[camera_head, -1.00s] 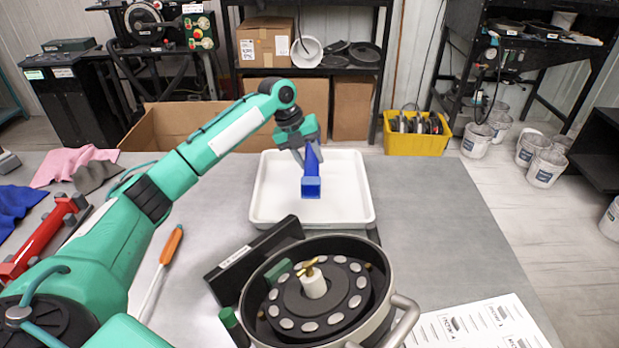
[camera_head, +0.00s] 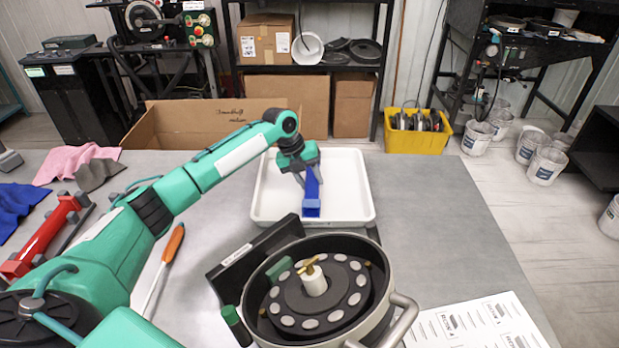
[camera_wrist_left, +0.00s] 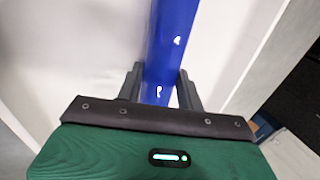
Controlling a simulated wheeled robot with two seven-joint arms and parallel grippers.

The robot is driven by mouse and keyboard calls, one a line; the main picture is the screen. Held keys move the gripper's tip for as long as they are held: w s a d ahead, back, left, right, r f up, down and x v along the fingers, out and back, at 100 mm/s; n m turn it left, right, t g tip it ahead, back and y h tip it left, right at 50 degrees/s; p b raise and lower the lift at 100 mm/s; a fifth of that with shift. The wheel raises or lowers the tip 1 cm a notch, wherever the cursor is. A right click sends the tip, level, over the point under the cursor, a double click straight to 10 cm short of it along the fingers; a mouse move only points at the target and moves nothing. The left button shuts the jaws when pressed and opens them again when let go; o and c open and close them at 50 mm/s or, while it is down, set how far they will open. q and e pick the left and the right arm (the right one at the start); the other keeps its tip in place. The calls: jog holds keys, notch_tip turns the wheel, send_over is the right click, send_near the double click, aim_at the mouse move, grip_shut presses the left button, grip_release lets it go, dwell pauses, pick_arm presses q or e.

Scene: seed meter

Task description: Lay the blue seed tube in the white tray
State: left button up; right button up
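The blue seed tube (camera_head: 312,194) is low over the white tray (camera_head: 348,190), inside its rim as seen from my head. Whether it touches the tray floor I cannot tell. My left gripper (camera_head: 304,176) is at the tube's far end with its fingers on either side of it. In the left wrist view the tube (camera_wrist_left: 168,48) runs between the two dark fingers (camera_wrist_left: 160,88), which look closed on it. My right gripper does not show in either view.
A round seed meter (camera_head: 325,290) with a metal handle stands in front of the tray, with a black plate (camera_head: 250,262) beside it. An orange-handled screwdriver (camera_head: 172,244) lies left. Printed sheets (camera_head: 480,325) lie front right. The table right of the tray is clear.

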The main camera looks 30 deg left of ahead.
aim_at(309, 178)
pick_arm(q)
jog(key=o, duration=0.4)
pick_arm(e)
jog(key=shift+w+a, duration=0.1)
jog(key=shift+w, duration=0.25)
pick_arm(q)
jog(key=shift+r, duration=0.2)
jog(key=v, duration=0.4)
jog(key=shift+a+b, duration=0.1)
jog(key=shift+b, duration=0.25)
jog(key=v, duration=0.8)
jog(key=shift+b, duration=0.4)
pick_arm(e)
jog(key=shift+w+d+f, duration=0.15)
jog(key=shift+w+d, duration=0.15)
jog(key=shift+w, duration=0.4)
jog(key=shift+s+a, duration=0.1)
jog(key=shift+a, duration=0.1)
